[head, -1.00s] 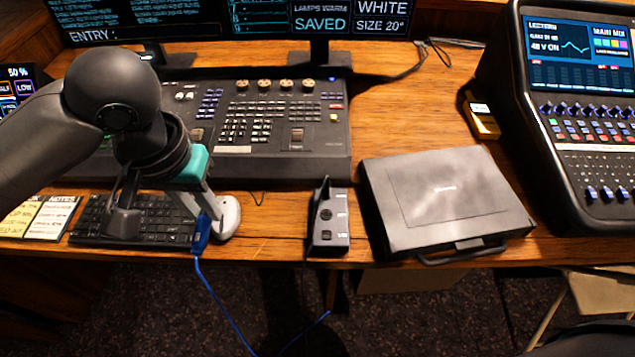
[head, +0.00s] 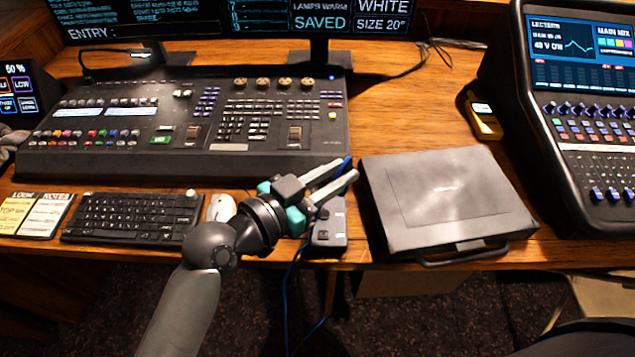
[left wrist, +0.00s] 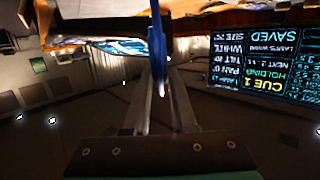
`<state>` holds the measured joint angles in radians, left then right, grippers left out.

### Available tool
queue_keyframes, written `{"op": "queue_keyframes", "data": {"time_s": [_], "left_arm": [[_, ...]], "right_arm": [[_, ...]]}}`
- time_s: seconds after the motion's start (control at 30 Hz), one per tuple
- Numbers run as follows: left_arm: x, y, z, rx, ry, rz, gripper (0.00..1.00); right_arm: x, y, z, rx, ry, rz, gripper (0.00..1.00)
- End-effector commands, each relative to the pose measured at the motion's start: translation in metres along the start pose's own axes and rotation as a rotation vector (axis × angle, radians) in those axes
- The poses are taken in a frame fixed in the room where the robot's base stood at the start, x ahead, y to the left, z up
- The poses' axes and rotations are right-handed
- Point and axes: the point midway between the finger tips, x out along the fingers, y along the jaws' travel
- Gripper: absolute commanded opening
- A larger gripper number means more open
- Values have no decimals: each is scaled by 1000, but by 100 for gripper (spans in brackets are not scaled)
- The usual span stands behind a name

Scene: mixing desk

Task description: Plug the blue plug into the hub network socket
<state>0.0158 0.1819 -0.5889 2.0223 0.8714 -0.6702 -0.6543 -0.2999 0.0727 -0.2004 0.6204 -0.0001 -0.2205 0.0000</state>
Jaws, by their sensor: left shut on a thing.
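My left gripper (head: 348,170) is shut on the blue plug (head: 346,163), its fingers pointing to the upper right above the far end of the hub. Only a sliver of the plug shows in the head view; in the left wrist view the blue plug (left wrist: 157,45) stands between the fingertips. The blue cable (head: 289,270) hangs over the desk's front edge. The hub (head: 331,229) is a small dark box near that edge, partly hidden by the gripper. I cannot make out its network socket. My right gripper is not in view.
A closed dark case (head: 445,200) lies just right of the hub. A lighting console (head: 190,125) is behind, with a keyboard (head: 130,217) and a white mouse (head: 221,207) to the left. The desk's front edge (head: 380,258) is close to the hub.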

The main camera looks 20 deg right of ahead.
Motion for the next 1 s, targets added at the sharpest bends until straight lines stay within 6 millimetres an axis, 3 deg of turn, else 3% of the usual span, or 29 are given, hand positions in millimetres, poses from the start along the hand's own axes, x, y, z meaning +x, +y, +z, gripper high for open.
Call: {"op": "queue_keyframes", "data": {"time_s": [0.3, 0.57, 1.0], "left_arm": [[-9, -22, 29, -24, 151, -236, 0], [-10, -25, 40, -20, 170, -274, 0], [-3, -25, 80, -20, 169, -271, 0]], "right_arm": [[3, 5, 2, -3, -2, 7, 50], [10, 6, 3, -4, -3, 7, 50], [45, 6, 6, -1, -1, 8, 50]]}}
